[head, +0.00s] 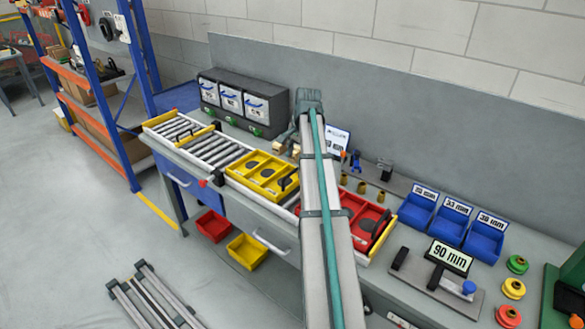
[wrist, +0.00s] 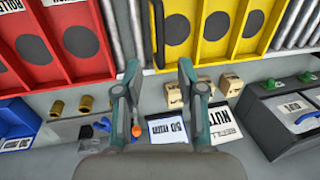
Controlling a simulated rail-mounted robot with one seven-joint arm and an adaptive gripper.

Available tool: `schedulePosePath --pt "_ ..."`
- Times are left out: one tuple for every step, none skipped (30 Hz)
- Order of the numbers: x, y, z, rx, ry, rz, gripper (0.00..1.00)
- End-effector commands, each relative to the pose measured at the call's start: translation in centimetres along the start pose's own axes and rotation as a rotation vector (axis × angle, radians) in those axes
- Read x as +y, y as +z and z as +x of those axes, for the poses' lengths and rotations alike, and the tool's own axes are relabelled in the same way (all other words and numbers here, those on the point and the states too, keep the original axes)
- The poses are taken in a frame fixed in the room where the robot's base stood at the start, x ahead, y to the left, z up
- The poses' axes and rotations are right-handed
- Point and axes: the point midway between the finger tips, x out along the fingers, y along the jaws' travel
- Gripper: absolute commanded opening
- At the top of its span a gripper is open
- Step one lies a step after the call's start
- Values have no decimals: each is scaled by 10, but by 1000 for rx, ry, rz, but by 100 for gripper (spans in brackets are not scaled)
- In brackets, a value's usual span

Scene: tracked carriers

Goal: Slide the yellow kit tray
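The yellow kit tray (head: 252,186) sits on the roller track left of my arm in the head view. It has dark round recesses and a black handle (head: 288,183) at its right end. In the wrist view the yellow tray (wrist: 203,60) is at the upper right, with its handle (wrist: 159,34) at its left end. My gripper (wrist: 158,68) is open and empty, its two fingers spread apart below the handle in the picture and apparently not touching it.
A red tray (wrist: 75,76) lies on the track across a gap of rollers from the yellow one. Bare rollers (head: 215,149) lie left of the yellow tray in the head view. Small tan blocks (wrist: 174,95), brass pieces (wrist: 86,103) and label cards (wrist: 168,129) stand near the fingers.

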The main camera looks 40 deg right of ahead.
Motion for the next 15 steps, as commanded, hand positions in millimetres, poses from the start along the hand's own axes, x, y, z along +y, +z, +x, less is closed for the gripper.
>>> schedulePosePath --pt "0 1 7 -1 1 0 39" --pt "0 1 12 -2 2 0 39" --pt "0 1 18 -2 2 0 39" --pt "0 1 23 -1 1 0 39" --pt "0 1 28 -1 2 0 39" --pt "0 1 34 -2 2 0 39" --pt "0 1 38 -1 1 0 39" --pt "0 1 43 -1 1 0 39" --pt "0 1 48 -1 2 -1 39" --pt "0 0 52 -1 1 -1 39" --pt "0 0 55 0 1 -1 39" --pt "0 0 59 0 0 -1 39" --pt "0 0 62 0 1 -1 39" --pt "0 0 64 0 1 -1 39" --pt "0 0 67 0 1 -1 39"
